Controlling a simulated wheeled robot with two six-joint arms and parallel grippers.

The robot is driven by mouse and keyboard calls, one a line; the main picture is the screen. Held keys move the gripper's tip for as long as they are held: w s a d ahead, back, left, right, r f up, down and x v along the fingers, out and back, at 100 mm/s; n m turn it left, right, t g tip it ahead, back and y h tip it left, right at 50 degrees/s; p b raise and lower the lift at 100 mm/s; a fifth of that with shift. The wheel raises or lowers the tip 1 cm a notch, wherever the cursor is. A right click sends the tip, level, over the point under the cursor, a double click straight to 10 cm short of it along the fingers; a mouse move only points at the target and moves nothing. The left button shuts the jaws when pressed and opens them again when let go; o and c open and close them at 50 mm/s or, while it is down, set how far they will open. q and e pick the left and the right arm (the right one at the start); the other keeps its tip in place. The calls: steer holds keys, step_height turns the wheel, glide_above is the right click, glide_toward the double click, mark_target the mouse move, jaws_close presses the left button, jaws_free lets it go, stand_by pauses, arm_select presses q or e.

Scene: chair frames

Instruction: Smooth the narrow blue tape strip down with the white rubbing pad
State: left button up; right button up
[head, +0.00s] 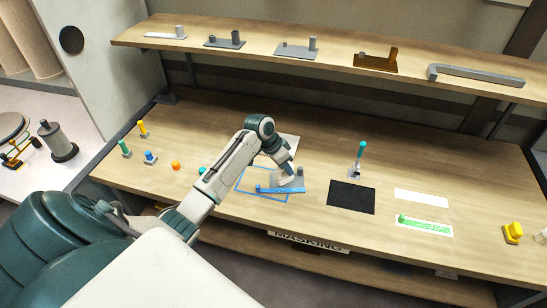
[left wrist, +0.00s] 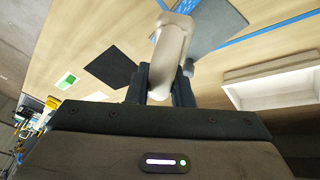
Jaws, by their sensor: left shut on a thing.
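My left gripper (head: 289,172) is shut on the white rubbing pad. The pad (left wrist: 172,50) stands out between its dark fingers in the left wrist view; in the head view the gripper partly hides it. Below is a grey plate (left wrist: 212,32) on the bench, bordered by blue tape. A blue tape strip (head: 280,190) runs along its near side in the head view, and blue tape (left wrist: 270,27) also shows in the left wrist view. The pad is over or beside the plate; I cannot tell whether it touches the tape. My right gripper is in neither view.
A black mat (head: 351,197), a white card (head: 421,198) and a green-printed card (head: 424,227) lie to the right. A teal-topped tool (head: 361,156) stands behind the mat. Small coloured items, including an orange ball (head: 176,166), sit at left. A shelf (head: 260,33) overhangs the back.

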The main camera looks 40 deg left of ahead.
arm_select(q)
steer(key=shift+w+d+r+p, duration=0.15)
steer(key=shift+r+p, duration=0.25)
steer(key=shift+r, duration=0.75)
steer(key=shift+s+r, duration=0.1)
steer(key=shift+s, duration=0.1)
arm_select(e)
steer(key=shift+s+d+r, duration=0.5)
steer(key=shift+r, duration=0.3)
arm_select(q)
steer(key=shift+w, duration=0.2)
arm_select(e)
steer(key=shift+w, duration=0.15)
